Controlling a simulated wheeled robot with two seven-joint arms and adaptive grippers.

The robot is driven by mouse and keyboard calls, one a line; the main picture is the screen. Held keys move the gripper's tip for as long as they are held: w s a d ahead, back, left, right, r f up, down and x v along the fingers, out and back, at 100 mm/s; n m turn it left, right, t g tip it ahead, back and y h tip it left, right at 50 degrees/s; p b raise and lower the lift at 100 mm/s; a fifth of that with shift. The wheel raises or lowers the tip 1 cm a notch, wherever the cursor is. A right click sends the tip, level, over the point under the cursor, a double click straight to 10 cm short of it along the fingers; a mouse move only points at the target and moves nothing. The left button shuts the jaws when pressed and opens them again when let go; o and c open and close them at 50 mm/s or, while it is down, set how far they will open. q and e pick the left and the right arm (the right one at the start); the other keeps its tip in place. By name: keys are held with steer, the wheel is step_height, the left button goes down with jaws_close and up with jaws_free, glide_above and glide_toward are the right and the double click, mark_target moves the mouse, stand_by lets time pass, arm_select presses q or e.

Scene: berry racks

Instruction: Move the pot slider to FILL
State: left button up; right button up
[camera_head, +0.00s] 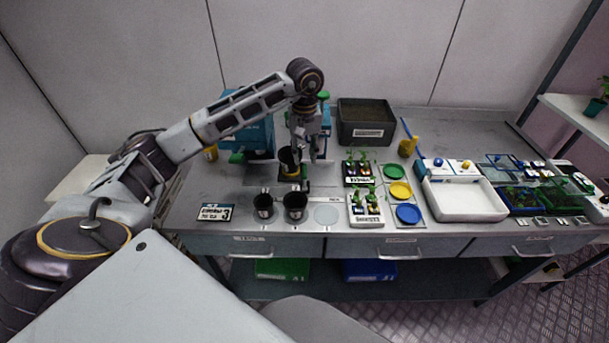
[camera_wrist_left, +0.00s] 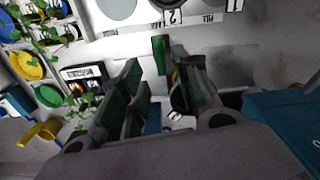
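My left gripper (camera_head: 306,158) reaches down over the middle of the bench, beside a black pot (camera_head: 287,163) with a yellow band near its base. In the left wrist view the two fingers (camera_wrist_left: 160,95) are spread apart, with green pads. A dark upright piece (camera_head: 306,186), possibly the slider's handle, stands just below the gripper. A dark, yellow-edged object, probably this pot, shows partly behind the right finger (camera_wrist_left: 178,97). My right gripper is not in view.
Two black pots (camera_head: 295,207) (camera_head: 263,207) stand at the front edge. Seedling trays (camera_head: 366,222), coloured discs (camera_head: 407,214) and a white tray (camera_head: 435,205) lie to the right. A dark soil bin (camera_head: 365,113) and blue boxes (camera_head: 250,137) stand behind. A number 3 sign (camera_head: 214,212) is at left.

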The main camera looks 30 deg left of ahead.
mark_target(304, 169)
arm_select(q)
steer(key=shift+f+p, duration=0.5)
steer(key=shift+f, duration=4.25)
jaws_close()
